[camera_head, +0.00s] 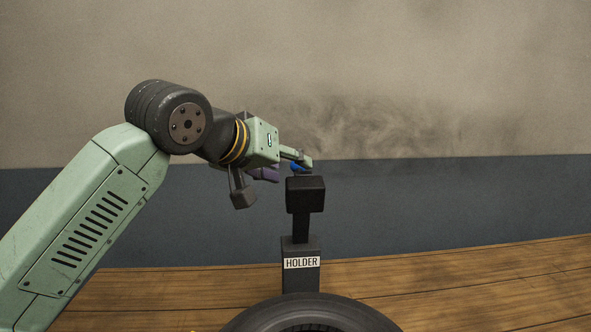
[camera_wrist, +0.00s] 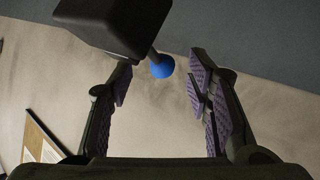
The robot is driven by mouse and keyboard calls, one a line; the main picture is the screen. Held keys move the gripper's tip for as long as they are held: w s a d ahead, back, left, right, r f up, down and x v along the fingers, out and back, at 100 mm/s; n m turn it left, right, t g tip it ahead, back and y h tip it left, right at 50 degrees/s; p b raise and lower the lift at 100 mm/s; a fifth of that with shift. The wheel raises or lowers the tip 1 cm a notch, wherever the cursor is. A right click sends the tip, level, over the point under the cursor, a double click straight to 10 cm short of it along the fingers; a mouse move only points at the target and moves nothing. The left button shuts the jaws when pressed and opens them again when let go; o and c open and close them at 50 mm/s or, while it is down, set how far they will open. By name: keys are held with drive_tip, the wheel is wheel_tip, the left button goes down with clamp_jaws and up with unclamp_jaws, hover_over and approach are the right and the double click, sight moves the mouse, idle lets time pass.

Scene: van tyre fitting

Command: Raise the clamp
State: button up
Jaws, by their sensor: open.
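The clamp is a black block (camera_head: 305,194) on a dark post, rising from a box labelled HOLDER (camera_head: 301,278) behind the tyre (camera_head: 312,316). A blue ball knob (camera_head: 296,168) shows just behind and above the block's left edge. In the wrist view the block (camera_wrist: 118,24) fills the upper left, and the blue knob (camera_wrist: 160,66) sits on a short rod out of it. My gripper (camera_head: 284,164) is open, with purple-padded fingers to either side of the knob in the wrist view. I cannot tell how deep the knob lies between them; neither finger visibly touches it.
The wooden bench top (camera_head: 480,275) is clear to the right of the holder. A grey wall with a dark blue lower band (camera_head: 450,195) stands behind. In the wrist view a brown-edged board with a white sheet (camera_wrist: 42,148) shows at the lower left.

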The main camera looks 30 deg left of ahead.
drive_tip(key=shift+v, duration=1.1)
drive_tip(key=shift+c, duration=0.2)
